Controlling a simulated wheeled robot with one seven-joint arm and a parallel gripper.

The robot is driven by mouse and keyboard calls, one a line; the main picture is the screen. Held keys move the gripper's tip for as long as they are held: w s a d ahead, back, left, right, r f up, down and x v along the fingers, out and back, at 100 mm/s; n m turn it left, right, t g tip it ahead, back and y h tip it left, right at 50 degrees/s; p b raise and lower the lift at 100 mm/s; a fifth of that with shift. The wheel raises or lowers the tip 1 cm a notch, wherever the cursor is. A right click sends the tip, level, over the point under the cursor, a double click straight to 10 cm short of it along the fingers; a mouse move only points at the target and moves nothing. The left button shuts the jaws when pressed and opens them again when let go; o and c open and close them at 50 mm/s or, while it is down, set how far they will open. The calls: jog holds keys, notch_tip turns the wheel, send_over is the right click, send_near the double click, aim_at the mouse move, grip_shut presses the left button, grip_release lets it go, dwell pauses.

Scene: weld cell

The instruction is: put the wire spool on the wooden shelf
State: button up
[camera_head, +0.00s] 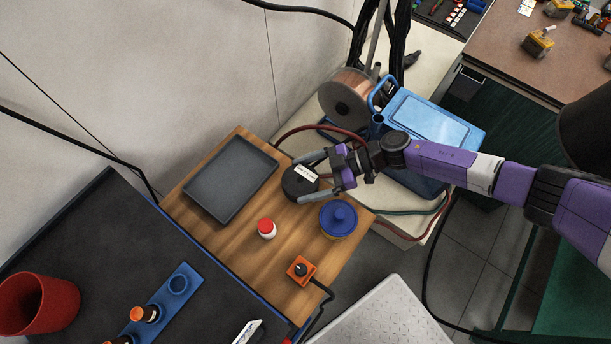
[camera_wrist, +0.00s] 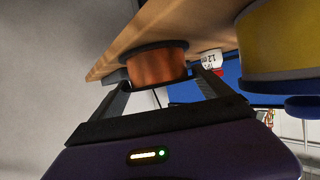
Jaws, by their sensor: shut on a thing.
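The wire spool (camera_head: 297,184) has black flanges and a white label, and stands over the wooden shelf (camera_head: 225,229) between the grey tray and the blue-lidded tub. The wrist view is upside down and shows the spool's copper winding (camera_wrist: 158,68) between black flanges, with its far flange at or very near the wood (camera_wrist: 160,25); I cannot tell if it touches. My gripper (camera_head: 306,179) is shut on the spool, one finger on each side, reaching in from the right.
On the shelf are a grey tray (camera_head: 232,176), a white bottle with red cap (camera_head: 267,228), a blue-lidded yellow tub (camera_head: 338,219) close by my gripper, and an orange knob box (camera_head: 301,269). A large copper reel (camera_head: 348,97) and blue machine (camera_head: 432,117) stand behind.

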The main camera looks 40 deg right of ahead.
jog(key=o, duration=1.8)
